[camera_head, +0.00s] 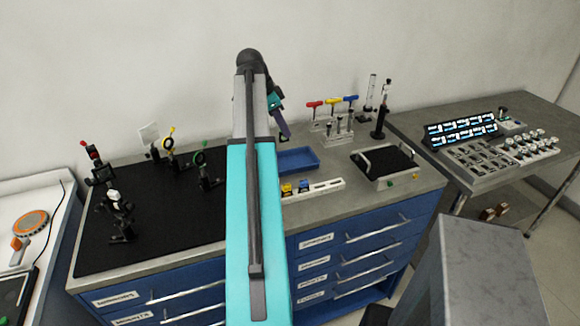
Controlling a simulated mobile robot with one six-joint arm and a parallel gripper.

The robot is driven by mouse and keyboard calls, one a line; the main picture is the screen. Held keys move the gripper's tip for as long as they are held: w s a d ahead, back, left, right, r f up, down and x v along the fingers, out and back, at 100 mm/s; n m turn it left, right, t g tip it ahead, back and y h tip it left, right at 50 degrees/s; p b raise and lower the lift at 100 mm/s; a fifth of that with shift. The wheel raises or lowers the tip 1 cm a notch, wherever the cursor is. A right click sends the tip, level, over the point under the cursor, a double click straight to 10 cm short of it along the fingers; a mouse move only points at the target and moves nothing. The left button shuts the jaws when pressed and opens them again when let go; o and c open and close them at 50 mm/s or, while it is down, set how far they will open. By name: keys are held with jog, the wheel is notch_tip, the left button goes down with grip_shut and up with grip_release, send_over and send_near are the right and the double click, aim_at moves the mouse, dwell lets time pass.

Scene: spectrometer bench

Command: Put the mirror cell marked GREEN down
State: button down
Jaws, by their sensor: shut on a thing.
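My gripper (284,135) is beyond my raised arm, above the back of the bench near the blue tray. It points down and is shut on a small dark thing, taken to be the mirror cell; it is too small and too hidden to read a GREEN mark. The held thing appears clear of the bench top. A white rack (325,186) in front of the tray carries a yellow cell (287,189) and a blue cell (303,186).
The blue tray (299,161) looks empty. Several mounts stand on the breadboard. Coloured-handled drivers (332,102) and a post (380,122) stand at the back. A black-topped device (385,164) is at the right. A side table (520,110) holds small parts. My arm hides the bench's middle.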

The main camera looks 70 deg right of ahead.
jog(key=p, duration=0.2)
send_over(284, 166)
jog(key=shift+d+f, duration=0.1)
jog(key=shift+f, duration=3)
jog(key=shift+f+p, duration=0.6)
jog(key=shift+f, duration=1.25)
jog(key=shift+f, duration=0.15)
jog(key=c, duration=1.8)
grip_release()
jog(key=shift+r, duration=0.25)
jog(key=b+v, duration=0.3)
jog(key=v, duration=0.8)
jog(key=shift+w+r, duration=0.2)
jog(key=shift+r, duration=0.15)
